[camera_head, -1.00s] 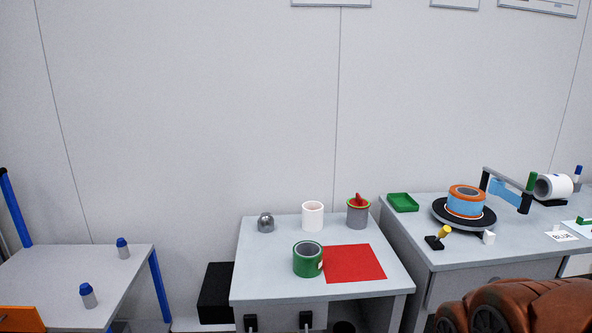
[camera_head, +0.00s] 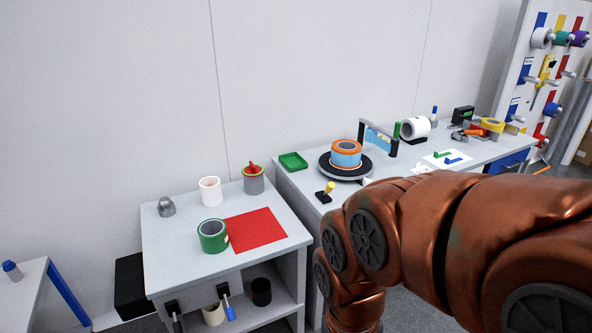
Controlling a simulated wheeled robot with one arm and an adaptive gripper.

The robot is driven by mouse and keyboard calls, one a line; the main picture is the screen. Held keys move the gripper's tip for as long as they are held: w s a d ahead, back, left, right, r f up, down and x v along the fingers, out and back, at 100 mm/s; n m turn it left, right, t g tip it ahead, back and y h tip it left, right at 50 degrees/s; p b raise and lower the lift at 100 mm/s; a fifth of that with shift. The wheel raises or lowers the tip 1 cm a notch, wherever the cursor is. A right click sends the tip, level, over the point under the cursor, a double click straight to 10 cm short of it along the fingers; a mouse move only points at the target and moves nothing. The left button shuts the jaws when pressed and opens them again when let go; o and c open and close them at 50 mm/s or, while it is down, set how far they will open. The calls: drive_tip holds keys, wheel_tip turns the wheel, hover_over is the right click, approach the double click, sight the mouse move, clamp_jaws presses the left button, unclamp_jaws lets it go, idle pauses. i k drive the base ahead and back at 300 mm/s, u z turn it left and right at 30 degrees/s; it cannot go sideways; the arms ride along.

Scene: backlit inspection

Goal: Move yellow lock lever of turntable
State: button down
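The yellow lock lever (camera_head: 330,186) stands up from a small black base at the front left of the turntable, on the right-hand table. The black turntable (camera_head: 326,168) carries a blue and orange ring-shaped part (camera_head: 346,155). My copper-coloured arm fills the lower right and is to the right of and in front of the lever, apart from it in the picture. My gripper is not visible, so I cannot see whether it holds anything.
The left table holds a red mat (camera_head: 256,230), a green-and-grey roll (camera_head: 213,236), a white cup (camera_head: 210,191), a grey dome (camera_head: 166,207) and a grey container (camera_head: 254,183). A green tray (camera_head: 293,162) is left of the turntable. A tool board (camera_head: 547,70) stands at far right.

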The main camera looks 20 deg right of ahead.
sight(331, 185)
drive_tip(key=z, duration=0.15)
drive_tip(key=i, duration=0.85)
drive_tip(key=z, duration=0.7)
drive_tip(key=k, duration=0.5)
drive_tip(key=u, duration=1.85)
drive_tip(key=i, duration=0.95)
drive_tip(key=z, duration=1.9)
